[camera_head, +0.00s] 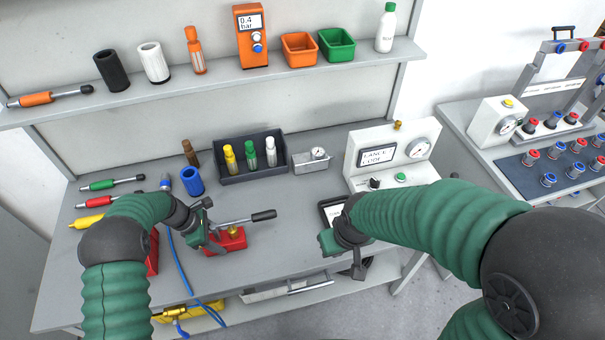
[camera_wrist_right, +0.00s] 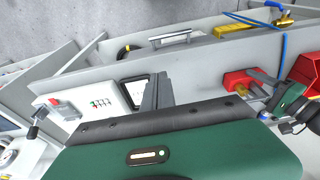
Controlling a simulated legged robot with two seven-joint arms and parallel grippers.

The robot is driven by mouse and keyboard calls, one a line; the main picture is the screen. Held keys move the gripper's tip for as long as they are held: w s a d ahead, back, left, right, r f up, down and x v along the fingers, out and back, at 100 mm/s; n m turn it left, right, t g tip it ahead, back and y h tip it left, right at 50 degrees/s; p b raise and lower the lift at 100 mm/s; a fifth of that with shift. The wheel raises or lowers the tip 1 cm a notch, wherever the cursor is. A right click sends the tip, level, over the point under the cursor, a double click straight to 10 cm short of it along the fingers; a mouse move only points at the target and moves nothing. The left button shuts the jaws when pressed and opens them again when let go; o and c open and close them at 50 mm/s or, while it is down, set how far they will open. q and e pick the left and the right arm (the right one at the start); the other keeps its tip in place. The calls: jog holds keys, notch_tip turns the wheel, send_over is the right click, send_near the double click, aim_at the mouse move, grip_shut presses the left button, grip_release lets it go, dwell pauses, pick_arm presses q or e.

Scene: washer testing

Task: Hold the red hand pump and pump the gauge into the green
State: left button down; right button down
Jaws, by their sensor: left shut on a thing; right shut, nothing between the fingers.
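The red hand pump (camera_head: 236,239) stands near the front of the bench, with a brass fitting on top and a lever ending in a black grip (camera_head: 264,215) pointing right. My left gripper (camera_head: 212,232) is shut on the pump at its left side and hides part of it. The pump also shows in the right wrist view (camera_wrist_right: 240,80). A small round gauge (camera_head: 318,153) sits on a grey block behind the pump; its dial is too small to read. My right gripper (camera_head: 357,268) is shut and empty, right of the pump and apart from the lever; its fingers show in the wrist view (camera_wrist_right: 158,92).
A dark tray (camera_head: 285,170) with yellow, green and white bottles stands behind. A white tester box (camera_head: 392,157) with a larger dial is at the right. A blue cup (camera_head: 192,181) and a blue hose (camera_head: 178,262) are near my left arm. The bench front edge is close.

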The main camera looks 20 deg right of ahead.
jog(key=w+a+g+y, duration=0.1)
jog(key=w+a, duration=0.4)
jog(key=w, duration=0.7)
jog(key=g+y, duration=0.1)
jog(key=y, duration=0.1)
send_near(264, 213)
jog(key=shift+d+f, duration=0.2)
jog(key=shift+d, duration=0.1)
jog(key=shift+w+a+f, duration=0.15)
jog(key=shift+a, duration=0.1)
jog(key=x, duration=0.5)
jog(key=shift+a+f, duration=0.15)
